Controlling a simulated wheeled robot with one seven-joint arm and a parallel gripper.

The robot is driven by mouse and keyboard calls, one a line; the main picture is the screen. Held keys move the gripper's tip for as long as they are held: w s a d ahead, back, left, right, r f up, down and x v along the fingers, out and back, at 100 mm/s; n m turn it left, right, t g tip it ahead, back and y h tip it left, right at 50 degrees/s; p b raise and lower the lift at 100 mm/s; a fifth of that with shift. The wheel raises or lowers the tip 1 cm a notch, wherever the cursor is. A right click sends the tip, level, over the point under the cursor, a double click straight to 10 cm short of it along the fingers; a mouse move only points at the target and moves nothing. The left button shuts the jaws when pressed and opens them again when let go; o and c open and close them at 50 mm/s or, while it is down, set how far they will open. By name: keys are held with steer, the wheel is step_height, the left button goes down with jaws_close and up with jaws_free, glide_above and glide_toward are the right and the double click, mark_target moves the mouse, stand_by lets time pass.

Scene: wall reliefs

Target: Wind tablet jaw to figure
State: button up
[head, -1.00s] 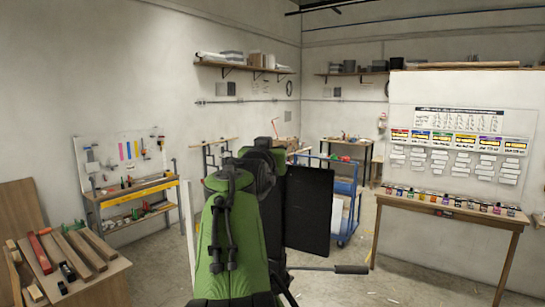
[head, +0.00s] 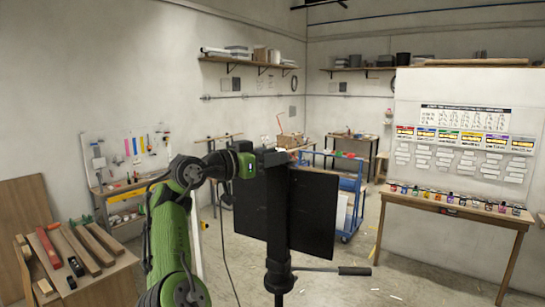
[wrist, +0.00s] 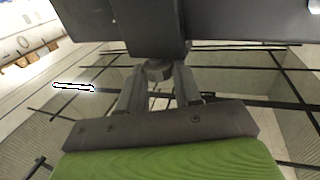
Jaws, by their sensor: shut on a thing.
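A black tablet-like panel (head: 312,215) stands upright on a dark post (head: 277,225) with a side handle (head: 330,270). My green arm reaches in from the left. My gripper (head: 260,157) is at the upper part of the stand, beside the panel's top edge. In the wrist view my gripper (wrist: 158,78) is shut on a small dark knob (wrist: 158,68) under a dark block (wrist: 148,28). The block may be the tablet's jaw. The dark panel fills the top of that view. I cannot read any figure or scale on the jaw.
A workbench with wood pieces (head: 85,250) is at the lower left. A table with small coloured items (head: 450,207) and a chart board (head: 465,130) stand at right. A blue trolley (head: 350,205) is behind the panel. The floor (head: 420,265) at right is mostly clear.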

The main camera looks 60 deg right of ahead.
steer(key=shift+m+g+y, duration=0.4)
steer(key=shift+g, duration=0.3)
steer(key=o, duration=1)
steer(key=shift+d, duration=0.15)
steer(key=shift+o, duration=0.2)
steer(key=v, duration=1.6)
steer(key=shift+s, duration=0.15)
